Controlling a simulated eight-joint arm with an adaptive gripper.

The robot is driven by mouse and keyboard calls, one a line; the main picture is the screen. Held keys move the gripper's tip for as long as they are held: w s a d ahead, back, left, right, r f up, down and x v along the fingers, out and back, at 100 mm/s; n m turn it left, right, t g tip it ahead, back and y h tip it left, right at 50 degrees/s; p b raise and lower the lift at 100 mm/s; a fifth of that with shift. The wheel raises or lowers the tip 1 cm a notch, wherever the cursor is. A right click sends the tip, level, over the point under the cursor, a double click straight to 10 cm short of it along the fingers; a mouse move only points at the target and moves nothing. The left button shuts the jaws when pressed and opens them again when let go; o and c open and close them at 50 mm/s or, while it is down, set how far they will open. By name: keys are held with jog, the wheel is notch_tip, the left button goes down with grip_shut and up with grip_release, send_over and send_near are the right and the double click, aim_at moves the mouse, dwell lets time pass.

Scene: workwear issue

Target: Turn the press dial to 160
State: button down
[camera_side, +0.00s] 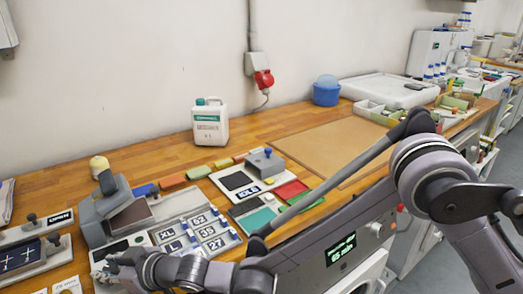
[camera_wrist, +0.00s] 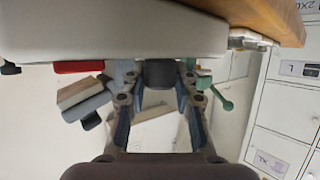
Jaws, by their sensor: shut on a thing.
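In the wrist view, my gripper (camera_wrist: 158,92) has its fingers on both sides of a dark knob (camera_wrist: 160,74), which appears to be the press dial. The knob sits at the lower edge of a pale housing (camera_wrist: 110,35). No scale or pointer on it can be read. In the side view, my gripper (camera_side: 112,262) is low at the left, in front of the grey press (camera_side: 90,212) with a black handle. The dial cannot be made out there.
A tray of size labels (camera_side: 226,241) lies right of the press. A device reading IDLE (camera_side: 262,162) and coloured patches stand behind my arm. A device marked OPEN (camera_side: 35,262) is at the far left. The brown board (camera_side: 330,145) is bare.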

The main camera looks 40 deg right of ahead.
jog(key=shift+a+m+t+h, duration=0.1)
jog(key=shift+m+t+h, duration=1)
jog(key=shift+m+h, duration=1.05)
jog(key=shift+m+t+h, duration=0.3)
jog(key=shift+m+h, duration=1.15)
jog(key=shift+h, duration=0.3)
jog(key=c, duration=1)
grip_release()
jog(key=shift+s, duration=0.1)
jog(key=v, duration=0.7)
jog(key=shift+s+r, duration=0.1)
jog(key=shift+s, duration=0.05)
